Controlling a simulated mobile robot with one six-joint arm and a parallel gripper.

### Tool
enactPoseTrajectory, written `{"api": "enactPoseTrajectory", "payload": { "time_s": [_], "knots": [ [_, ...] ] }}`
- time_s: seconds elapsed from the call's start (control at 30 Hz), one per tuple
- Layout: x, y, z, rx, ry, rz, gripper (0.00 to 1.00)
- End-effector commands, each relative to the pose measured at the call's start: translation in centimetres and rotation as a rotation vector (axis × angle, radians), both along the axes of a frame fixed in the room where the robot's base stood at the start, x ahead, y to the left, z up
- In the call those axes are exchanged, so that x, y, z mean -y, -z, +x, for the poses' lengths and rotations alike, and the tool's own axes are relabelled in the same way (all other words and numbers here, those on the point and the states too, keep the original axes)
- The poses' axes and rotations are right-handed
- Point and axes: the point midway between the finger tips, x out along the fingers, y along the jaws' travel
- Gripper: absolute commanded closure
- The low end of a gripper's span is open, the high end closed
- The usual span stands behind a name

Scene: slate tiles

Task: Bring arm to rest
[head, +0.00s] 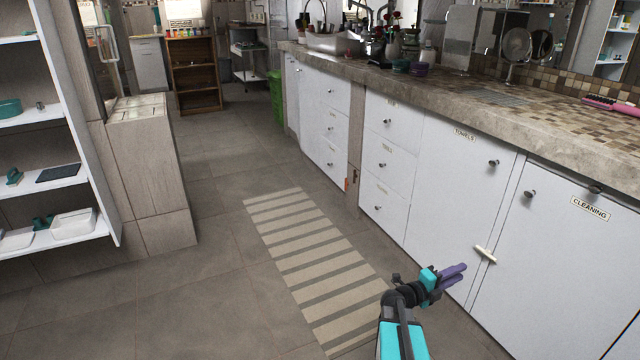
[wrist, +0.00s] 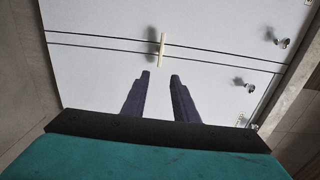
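My gripper (head: 455,278) has purple fingers and a teal body, and it is held out in front of the white cabinet doors. In the wrist view my gripper (wrist: 159,85) shows its two fingers apart with nothing between them. A cream latch bar (head: 485,255) lies across the gap between the two lower doors; in the wrist view the latch bar (wrist: 162,50) is beyond the fingertips, apart from them. The TOWELS door (head: 455,200) and the CLEANING door (head: 560,260) both look shut.
A stone counter (head: 500,120) runs above the cabinets, with a pink brush (head: 610,104) on it. A striped mat (head: 310,255) lies on the tiled floor. White shelves (head: 55,185) stand at left, a green bin (head: 275,97) farther back. The floor left of the mat is clear.

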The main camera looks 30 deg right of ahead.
Motion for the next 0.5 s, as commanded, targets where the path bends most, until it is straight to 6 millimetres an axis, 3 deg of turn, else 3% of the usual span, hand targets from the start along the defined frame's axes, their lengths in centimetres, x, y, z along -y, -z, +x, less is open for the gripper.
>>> {"api": "enactPoseTrajectory", "payload": {
  "time_s": [0.27, 0.5],
  "knots": [
    [-1.5, -1.8, 1.7, -0.005, -0.033, 0.003, 0.73],
    [-5.2, -3.7, 4.7, -0.029, -0.104, 0.018, 0.73]
  ]
}}
